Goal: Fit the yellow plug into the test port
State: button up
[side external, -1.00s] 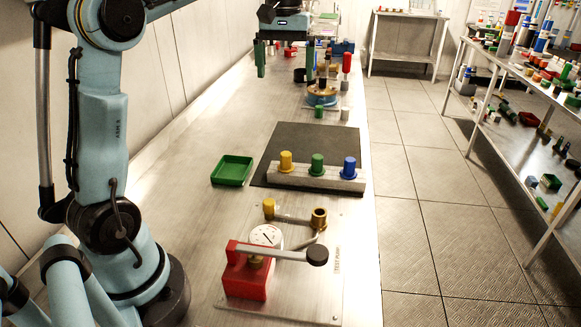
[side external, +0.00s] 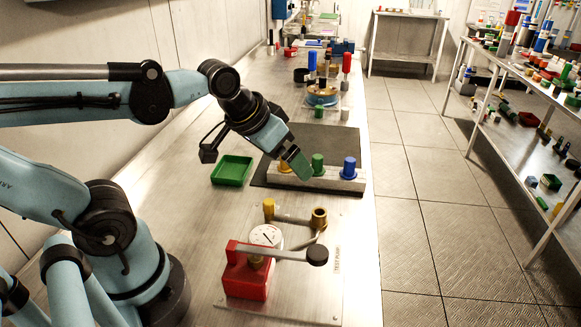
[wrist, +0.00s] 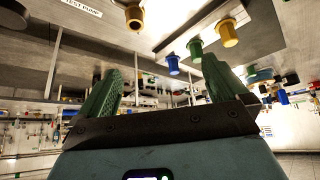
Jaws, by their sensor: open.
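The yellow plug (side external: 284,164) stands in the grey rack block (side external: 330,180) beside a green plug (side external: 317,165) and a blue plug (side external: 349,168). My gripper (side external: 297,166) partly hides the yellow plug in the side view. In the wrist view the yellow plug (wrist: 228,34) is upper right, outside the open, empty fingers of my gripper (wrist: 163,72). The brass ring-shaped fitting, which looks like the test port (side external: 319,216), stands on the test pump plate (side external: 305,300) in front of the rack. It also shows at the top of the wrist view (wrist: 133,15).
A red block with a long black-knobbed lever (side external: 290,253) and a round gauge (side external: 265,236) sit on the plate, near a small yellow-capped fitting (side external: 269,209). A green tray (side external: 232,170) lies left of the rack. Bench space between rack and plate is clear.

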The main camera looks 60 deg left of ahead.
jog(key=shift+s+d+f+m, duration=0.3)
jog(key=shift+s+f, duration=0.15)
jog(key=shift+f, duration=0.2)
jog(key=shift+s+d+f, duration=0.1)
jog(key=shift+s+f, duration=0.05)
jog(key=shift+f, duration=0.1)
jog(key=shift+c, duration=0.8)
jog(key=shift+f+t, duration=0.1)
jog(key=shift+t, duration=0.2)
jog(key=c, duration=0.6)
